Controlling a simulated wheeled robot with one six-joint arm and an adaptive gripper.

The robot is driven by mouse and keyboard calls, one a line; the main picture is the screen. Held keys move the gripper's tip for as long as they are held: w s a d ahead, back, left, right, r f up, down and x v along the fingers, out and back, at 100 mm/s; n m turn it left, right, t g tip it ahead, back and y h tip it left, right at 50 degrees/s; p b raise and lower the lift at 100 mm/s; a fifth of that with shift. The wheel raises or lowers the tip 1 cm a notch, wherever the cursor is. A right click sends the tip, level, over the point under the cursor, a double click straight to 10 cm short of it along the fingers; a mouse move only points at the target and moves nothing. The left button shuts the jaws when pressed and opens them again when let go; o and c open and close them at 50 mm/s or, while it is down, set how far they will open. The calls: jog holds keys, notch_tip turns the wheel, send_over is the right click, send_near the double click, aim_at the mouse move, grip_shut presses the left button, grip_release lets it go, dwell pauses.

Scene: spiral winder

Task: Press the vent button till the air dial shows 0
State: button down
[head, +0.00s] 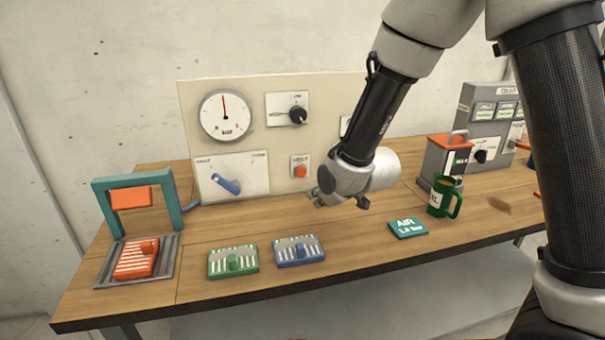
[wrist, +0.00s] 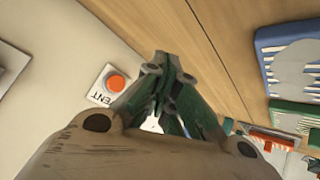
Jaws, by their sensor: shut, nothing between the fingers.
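The vent button (head: 300,171) is an orange round cap on a small white plate low on the upright panel. In the wrist view the button (wrist: 116,84) is left of my fingertips, with its label partly readable. My gripper (head: 318,198) is just right of the button in the head view, above the bench; in the wrist view its fingers (wrist: 160,57) are shut and empty. I see no contact with the button. A round white dial (head: 225,116) has a red needle pointing straight up; its small lettering seems to read kgf. No dial marked air is visible; my arm hides part of the panel.
A blue lever (head: 226,185) and black knob (head: 298,114) are on the panel. On the bench are a teal press frame (head: 101,200), green block (head: 233,262), blue block (head: 299,250), teal AIR card (head: 408,228) and green mug (head: 440,197). Bare wood lies below the button.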

jog(key=shift+w+a, duration=0.4)
jog(key=shift+w, duration=1)
jog(key=shift+w+a, duration=0.35)
jog(key=shift+w, duration=1)
jog(key=shift+w+a, duration=0.4)
jog(key=shift+w, duration=1)
jog(key=shift+w, duration=0.1)
jog(key=shift+w+a, duration=0.15)
jog(key=shift+w, duration=0.1)
jog(key=shift+w+a, duration=0.1)
jog(key=shift+w, duration=0.35)
jog(key=shift+s, duration=0.1)
dwell(1.0)
jog(key=shift+s+d, duration=0.25)
jog(key=shift+s, duration=0.5)
jog(key=shift+s+d, duration=0.2)
jog(key=shift+s, duration=0.6)
jog(key=shift+s+d, duration=0.25)
jog(key=shift+s, duration=0.55)
jog(key=shift+s+d, duration=0.2)
jog(key=shift+s, duration=0.6)
